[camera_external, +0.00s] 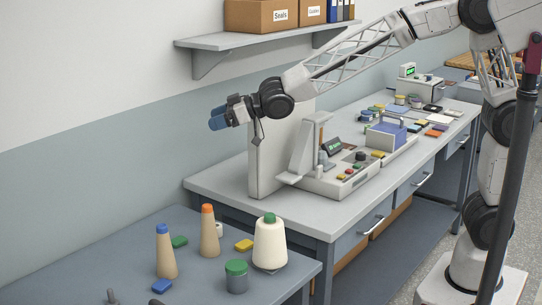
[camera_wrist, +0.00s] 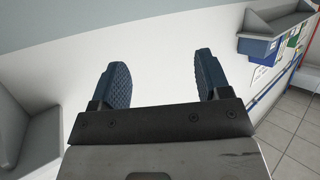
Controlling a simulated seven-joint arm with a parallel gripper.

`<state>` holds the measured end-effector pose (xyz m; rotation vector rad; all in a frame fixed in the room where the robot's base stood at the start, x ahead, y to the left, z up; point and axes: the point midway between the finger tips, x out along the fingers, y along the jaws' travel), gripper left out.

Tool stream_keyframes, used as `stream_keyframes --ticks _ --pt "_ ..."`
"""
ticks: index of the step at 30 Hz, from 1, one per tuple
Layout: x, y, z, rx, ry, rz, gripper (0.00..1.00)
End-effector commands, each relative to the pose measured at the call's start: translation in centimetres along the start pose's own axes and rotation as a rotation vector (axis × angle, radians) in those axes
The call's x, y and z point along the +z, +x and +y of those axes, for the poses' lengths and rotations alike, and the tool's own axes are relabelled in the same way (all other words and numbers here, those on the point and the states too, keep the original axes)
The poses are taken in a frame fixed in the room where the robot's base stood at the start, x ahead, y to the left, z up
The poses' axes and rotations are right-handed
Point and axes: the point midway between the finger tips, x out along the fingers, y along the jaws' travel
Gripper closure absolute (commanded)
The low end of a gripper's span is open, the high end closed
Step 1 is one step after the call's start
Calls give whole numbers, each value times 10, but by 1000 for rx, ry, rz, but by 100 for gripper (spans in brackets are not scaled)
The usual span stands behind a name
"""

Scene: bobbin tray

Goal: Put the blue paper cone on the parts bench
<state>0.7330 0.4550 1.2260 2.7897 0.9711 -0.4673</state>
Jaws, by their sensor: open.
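A tan paper cone with a blue tip (camera_external: 166,262) stands upright on the blue-grey table (camera_external: 65,262) at the lower left. A longer grey bench with drawers (camera_external: 240,190) stands behind it; no label shows which is the parts bench. My gripper (camera_external: 217,118) is raised high above the near end of the longer bench, up and to the right of the blue-tipped cone and well apart from it. In the wrist view my gripper (camera_wrist: 160,80) has its two blue ridged fingers wide apart with nothing between them. The cone does not show there.
Near the cone stand an orange-tipped cone (camera_external: 209,236), a white cone with a green top (camera_external: 270,244) and a green-lidded grey pot (camera_external: 236,278). An upright panel (camera_external: 267,155) and a control box (camera_external: 350,180) occupy the longer bench. A wall shelf (camera_external: 255,40) holds boxes.

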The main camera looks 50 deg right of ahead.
Motion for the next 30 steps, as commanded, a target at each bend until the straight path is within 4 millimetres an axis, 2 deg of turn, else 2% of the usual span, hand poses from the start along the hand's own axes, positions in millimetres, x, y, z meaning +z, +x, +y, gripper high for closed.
stream_keyframes --ticks 1,3,7,12,23,24,30 --pt "0 18 -19 -37 -9 22 30" --pt "-2 36 -41 -83 -16 56 30" --pt "-5 59 -71 -146 -25 102 30" --pt "-5 79 -101 -208 -32 142 30" --pt "-2 108 -151 -312 -38 202 30" --pt "12 112 -149 -309 -36 197 30" --pt "57 128 -150 -307 -37 197 30"
